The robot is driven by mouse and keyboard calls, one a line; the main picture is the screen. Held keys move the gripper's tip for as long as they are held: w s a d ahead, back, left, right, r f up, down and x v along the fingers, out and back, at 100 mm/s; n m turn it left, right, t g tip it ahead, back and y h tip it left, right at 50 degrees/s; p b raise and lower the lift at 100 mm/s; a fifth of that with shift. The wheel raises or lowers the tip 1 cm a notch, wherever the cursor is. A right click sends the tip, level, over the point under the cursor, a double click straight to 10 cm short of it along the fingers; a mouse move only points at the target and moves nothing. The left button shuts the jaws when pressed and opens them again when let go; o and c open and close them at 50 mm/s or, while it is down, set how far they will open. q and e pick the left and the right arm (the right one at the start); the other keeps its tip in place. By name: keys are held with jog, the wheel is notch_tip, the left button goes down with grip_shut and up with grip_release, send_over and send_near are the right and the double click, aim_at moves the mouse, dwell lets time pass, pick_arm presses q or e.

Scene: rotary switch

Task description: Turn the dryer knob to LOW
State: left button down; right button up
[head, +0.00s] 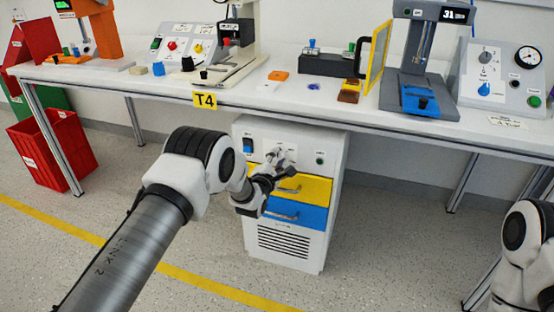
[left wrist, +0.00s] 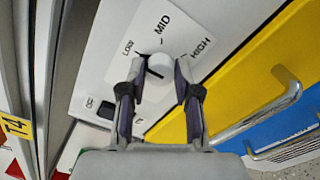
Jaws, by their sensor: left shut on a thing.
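The dryer (head: 331,190) is a white cabinet under the table, with a yellow and a blue drawer below its control panel. In the left wrist view its round pale knob (left wrist: 159,66) sits on a white plate marked LOW, MID and HIGH. The panel appears tilted in that view. My left gripper (head: 277,162) reaches the panel and hides the knob in the head view. In the left wrist view its two fingers are shut on the knob, one at each side. The knob's exact setting is hard to tell. My right gripper is out of view.
The yellow drawer (head: 313,188) and blue drawer (head: 310,216) have protruding metal handles just below my left gripper. The table edge (head: 290,113) overhangs above.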

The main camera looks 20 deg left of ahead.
pick_arm(q)
jog(key=c, duration=0.8)
grip_release()
jog(key=s, duration=1.2)
jog(key=shift+a, duration=0.2)
